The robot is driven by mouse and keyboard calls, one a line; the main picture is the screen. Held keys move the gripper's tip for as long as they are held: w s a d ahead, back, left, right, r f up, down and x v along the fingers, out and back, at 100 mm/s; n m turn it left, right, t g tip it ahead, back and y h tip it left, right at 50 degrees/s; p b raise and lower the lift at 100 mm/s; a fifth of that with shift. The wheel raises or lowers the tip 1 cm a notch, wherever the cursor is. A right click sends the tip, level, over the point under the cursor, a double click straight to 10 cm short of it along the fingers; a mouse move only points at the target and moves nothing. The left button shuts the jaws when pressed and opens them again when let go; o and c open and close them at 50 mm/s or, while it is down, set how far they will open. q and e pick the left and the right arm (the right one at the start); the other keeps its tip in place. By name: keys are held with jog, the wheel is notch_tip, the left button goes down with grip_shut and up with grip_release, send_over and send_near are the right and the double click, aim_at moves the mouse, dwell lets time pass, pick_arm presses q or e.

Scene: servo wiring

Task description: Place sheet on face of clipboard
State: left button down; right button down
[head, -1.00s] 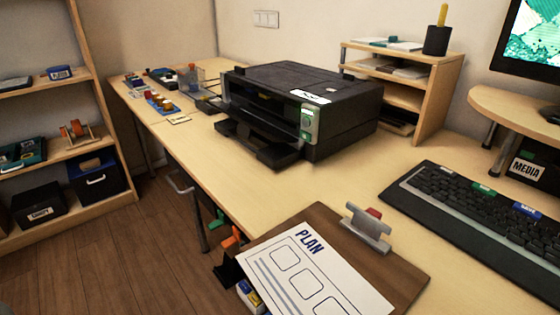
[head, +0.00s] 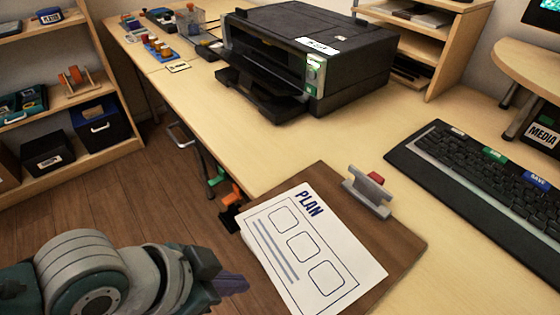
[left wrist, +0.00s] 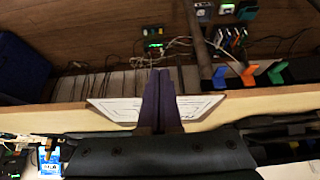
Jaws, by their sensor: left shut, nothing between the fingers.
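The white sheet (head: 312,248), printed PLAN with three outlined boxes, lies on the brown clipboard (head: 398,245). Bare board shows along its top and right sides; the board's edge at the sheet's left and bottom is hard to make out. The grey clip with a red part (head: 369,191) is at the board's upper right, apart from the sheet. My left gripper (head: 240,283) is left of the sheet, beyond the desk edge, with its purple fingers shut and empty. In the left wrist view the fingers (left wrist: 160,100) cross in front of the sheet (left wrist: 115,109). My right gripper is not in view.
A black keyboard (head: 485,180) lies right of the clipboard. A black printer (head: 310,60) stands behind it on the desk. Orange and green hooks (head: 230,193) hang at the desk's front edge. Bare desk lies between printer and clipboard.

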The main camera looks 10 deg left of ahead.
aim_at(281, 251)
pick_arm(q)
jog(key=shift+w+d+r, duration=0.15)
jog(key=shift+w+d, duration=0.75)
jog(key=shift+w, duration=0.3)
jog(key=shift+w, duration=0.1)
jog(key=w+d+b, duration=0.1)
jog(key=w+d, duration=0.2)
jog(key=shift+w, duration=0.35)
jog(key=shift+s, duration=0.1)
